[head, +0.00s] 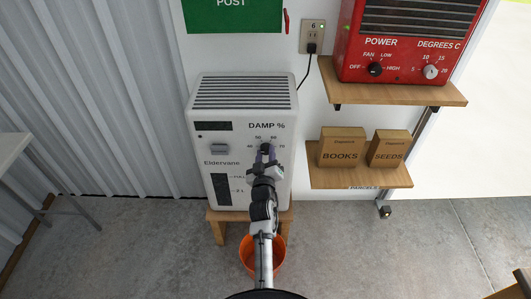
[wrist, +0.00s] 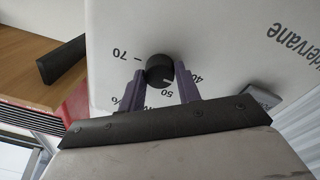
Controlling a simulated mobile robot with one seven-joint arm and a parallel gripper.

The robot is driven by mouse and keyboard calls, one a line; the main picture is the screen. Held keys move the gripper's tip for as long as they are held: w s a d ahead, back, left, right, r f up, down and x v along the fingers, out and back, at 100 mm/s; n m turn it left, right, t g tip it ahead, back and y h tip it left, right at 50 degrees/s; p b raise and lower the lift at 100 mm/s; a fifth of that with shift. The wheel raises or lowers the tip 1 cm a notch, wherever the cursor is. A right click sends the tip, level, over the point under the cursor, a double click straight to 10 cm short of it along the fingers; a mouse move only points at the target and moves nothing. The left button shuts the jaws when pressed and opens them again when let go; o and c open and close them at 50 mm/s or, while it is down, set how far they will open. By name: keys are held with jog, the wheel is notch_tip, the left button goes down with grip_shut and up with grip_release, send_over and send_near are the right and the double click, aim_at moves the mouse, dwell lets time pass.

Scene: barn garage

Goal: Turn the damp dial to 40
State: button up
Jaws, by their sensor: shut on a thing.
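The damp dial (head: 265,148) is a small black knob on the upright white Eldervane dehumidifier (head: 228,168), under the label DAMP %. Its scale reads 40, 50, 60 and 70 from left to right. In the wrist view, turned upside down, the dial (wrist: 160,70) sits between the two purple fingers of my gripper (wrist: 158,76), which is shut on it. A white mark on the knob appears to lie on the side by the 50. In the head view my gripper (head: 265,155) reaches up to the dial from below and partly hides it.
The dehumidifier stands on a low wooden stool (head: 218,226), with an orange bucket (head: 248,259) in front. To the right, a shelf (head: 360,179) holds BOOKS and SEEDS boxes. A red heater (head: 411,30) with its own dials stands on the shelf above.

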jog(key=shift+r+n, duration=0.15)
jog(key=shift+n, duration=0.15)
jog(key=o, duration=1)
jog(key=shift+s+f, duration=0.1)
jog(key=shift+f, duration=0.1)
